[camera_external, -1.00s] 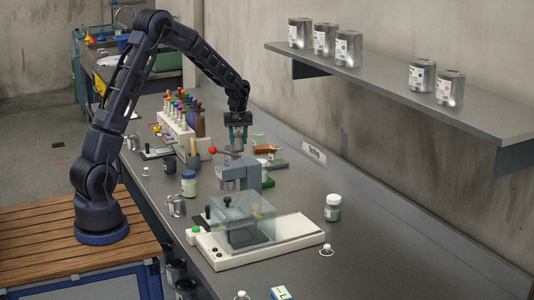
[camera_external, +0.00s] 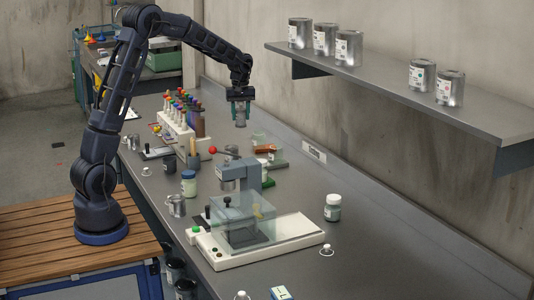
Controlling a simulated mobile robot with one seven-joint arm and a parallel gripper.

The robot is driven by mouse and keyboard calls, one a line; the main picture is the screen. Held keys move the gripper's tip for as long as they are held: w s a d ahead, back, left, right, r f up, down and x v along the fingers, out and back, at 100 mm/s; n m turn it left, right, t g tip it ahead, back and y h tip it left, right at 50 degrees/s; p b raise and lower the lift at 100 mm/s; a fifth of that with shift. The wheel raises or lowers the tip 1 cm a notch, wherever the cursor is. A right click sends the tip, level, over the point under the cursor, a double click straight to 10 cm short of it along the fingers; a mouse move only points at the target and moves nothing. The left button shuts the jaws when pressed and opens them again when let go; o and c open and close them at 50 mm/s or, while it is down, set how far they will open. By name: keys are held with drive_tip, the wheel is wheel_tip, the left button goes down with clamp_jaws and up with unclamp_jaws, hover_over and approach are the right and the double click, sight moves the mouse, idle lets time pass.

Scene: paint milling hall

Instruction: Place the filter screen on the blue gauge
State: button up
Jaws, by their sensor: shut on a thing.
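My gripper (camera_external: 240,98) hangs in the air above the middle of the bench, pointing down. I cannot make out a blue gauge for certain.
A rack of colourful-capped bottles (camera_external: 178,122) is left of my gripper. A lidded jar (camera_external: 333,207) stands right. A wall shelf (camera_external: 400,88) holds cans. The bench's front right is mostly clear.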

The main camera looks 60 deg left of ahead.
drive_tip(key=w+d+m, duration=0.2)
drive_tip(key=w+d, duration=0.1)
drive_tip(key=d, duration=1)
drive_tip(key=w+d+m, duration=0.2)
drive_tip(key=w+d, duration=0.2)
drive_tip(key=d, duration=0.8)
drive_tip(key=s+d+r+m, duration=0.1)
drive_tip(key=s+d+m, duration=0.1)
drive_tip(key=d, duration=1.1)
drive_tip(key=s+d+r+m, duration=0.1)
drive_tip(key=s+d+m, duration=0.1)
drive_tip(key=d, duration=1.1)
drive_tip(key=s+d+r+m, duration=0.2)
drive_tip(key=s+d, duration=0.5)
drive_tip(key=d, duration=0.5)
drive_tip(key=s+d+r+m, duration=0.1)
drive_tip(key=s+d, duration=0.5)
drive_tip(key=d, duration=0.5)
drive_tip(key=s+d+r+m, duration=0.2)
drive_tip(key=s+d, duration=0.6)
drive_tip(key=s, duration=0.2)
drive_tip(key=s+d+r+m, duration=0.2)
drive_tip(key=s+d, duration=0.7)
drive_tip(key=s, duration=0.1)
hover_over(282, 293)
wheel_tip(282, 293, down, 20)
drive_tip(key=shift+f, duration=0.1)
